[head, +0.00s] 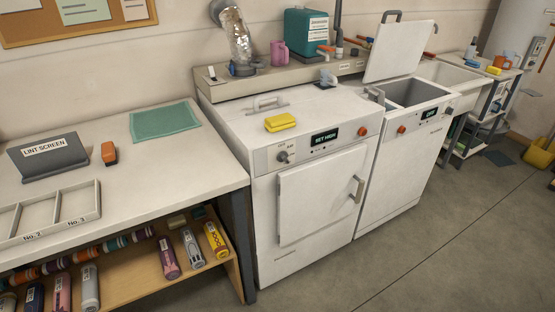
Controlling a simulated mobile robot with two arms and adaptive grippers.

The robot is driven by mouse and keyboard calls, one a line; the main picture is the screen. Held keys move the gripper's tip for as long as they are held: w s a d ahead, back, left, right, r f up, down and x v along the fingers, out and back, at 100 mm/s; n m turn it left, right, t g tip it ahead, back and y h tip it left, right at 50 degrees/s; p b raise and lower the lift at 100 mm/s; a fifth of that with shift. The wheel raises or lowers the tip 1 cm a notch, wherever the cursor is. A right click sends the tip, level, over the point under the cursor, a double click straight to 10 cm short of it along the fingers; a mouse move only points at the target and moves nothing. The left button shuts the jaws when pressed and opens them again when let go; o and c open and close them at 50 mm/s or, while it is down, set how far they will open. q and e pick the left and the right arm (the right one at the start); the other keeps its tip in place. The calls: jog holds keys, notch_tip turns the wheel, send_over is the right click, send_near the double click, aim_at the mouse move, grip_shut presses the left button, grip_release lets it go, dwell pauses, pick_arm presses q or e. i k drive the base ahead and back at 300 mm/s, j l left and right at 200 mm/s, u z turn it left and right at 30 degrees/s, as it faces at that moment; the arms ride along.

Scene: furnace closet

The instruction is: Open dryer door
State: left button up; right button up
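The dryer (270,215) is a white front-loading machine in the middle of the head view, right of the workbench. Its square front door (318,197) looks shut, flush with the front panel. A vertical metal handle (357,189) sits on the door's right side. The panel above has a dark display (325,136), a grey knob (283,156) and an orange knob (361,131). Neither of my grippers shows in the head view.
A yellow sponge (280,122) lies on the dryer top. A washer (405,165) with its lid (399,51) raised stands close on the right. The workbench (120,180) adjoins on the left. Floor in front (440,255) is clear. A yellow bucket (540,150) stands far right.

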aim_at(312, 195)
jog(key=i+l, duration=0.15)
jog(key=l, duration=0.25)
jog(key=i+l, duration=0.15)
jog(key=l, duration=0.25)
jog(key=i+l, duration=0.15)
jog(key=l, duration=0.2)
jog(key=i+l, duration=0.15)
jog(key=l, duration=0.25)
